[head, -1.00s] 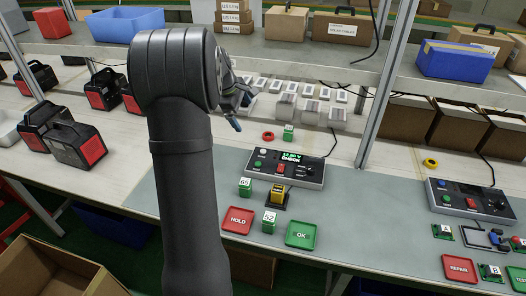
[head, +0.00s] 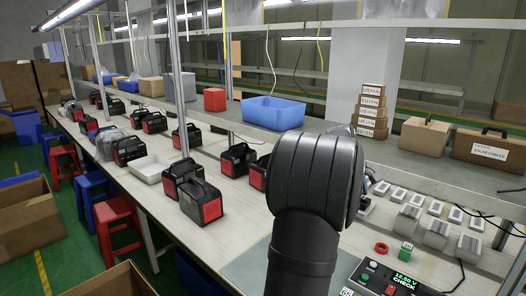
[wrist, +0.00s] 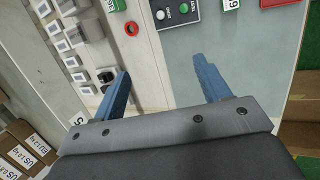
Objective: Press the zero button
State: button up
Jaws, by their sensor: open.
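The grey meter box (head: 402,287) is at the bottom right of the head view, partly cut off, its green display reading "CHECK". A white round button (head: 372,265) and a green button (head: 365,277) are at its left end; I cannot read which is the zero button. In the wrist view the box's end (wrist: 172,22) is at the top, with the white button (wrist: 160,15) and green button (wrist: 184,8). My gripper (wrist: 164,86) is open and empty, its blue fingers apart above the bench, away from the box. In the head view my arm hides most of it.
A red ring (head: 381,248) and a green block (head: 405,252) lie behind the box. Rows of small grey-white parts (head: 437,232) are farther back. A shelf with a blue bin (head: 272,113) runs above the bench. Black-and-red units (head: 192,192) stand to the left.

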grip_shut()
dwell(1.4)
